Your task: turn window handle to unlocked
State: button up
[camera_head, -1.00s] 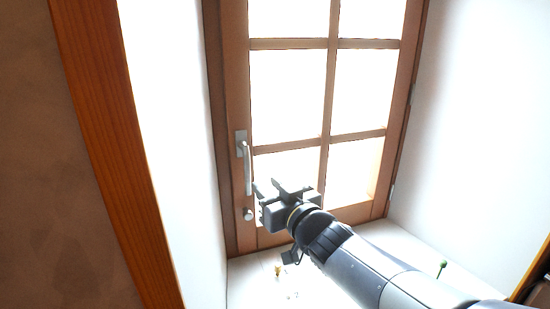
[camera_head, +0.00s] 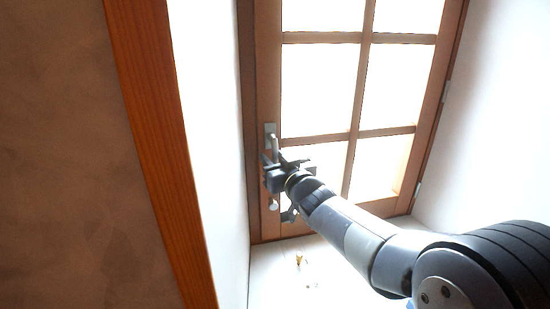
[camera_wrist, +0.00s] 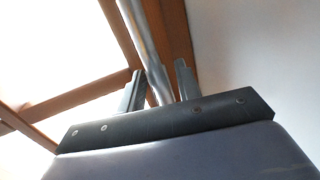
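The silver window handle (camera_head: 271,137) is on the left stile of the wooden window (camera_head: 313,37). Its top shows above my gripper (camera_head: 273,160) in the head view, and its lower part is hidden behind the gripper. In the wrist view the handle (camera_wrist: 150,45) runs down between the two dark fingers of my gripper (camera_wrist: 160,86). The fingers stand apart, with a gap between the handle and the right finger. The left finger is close to the handle; I cannot tell whether they touch.
A round knob (camera_head: 273,204) sits on the frame below the handle. White reveal walls (camera_head: 207,100) flank the window, with a wooden trim board (camera_head: 150,100) at left. A small yellowish item (camera_head: 298,259) stands on the sill (camera_head: 265,285).

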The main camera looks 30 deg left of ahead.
jog(key=shift+c, duration=0.3)
grip_shut()
dwell(0.3)
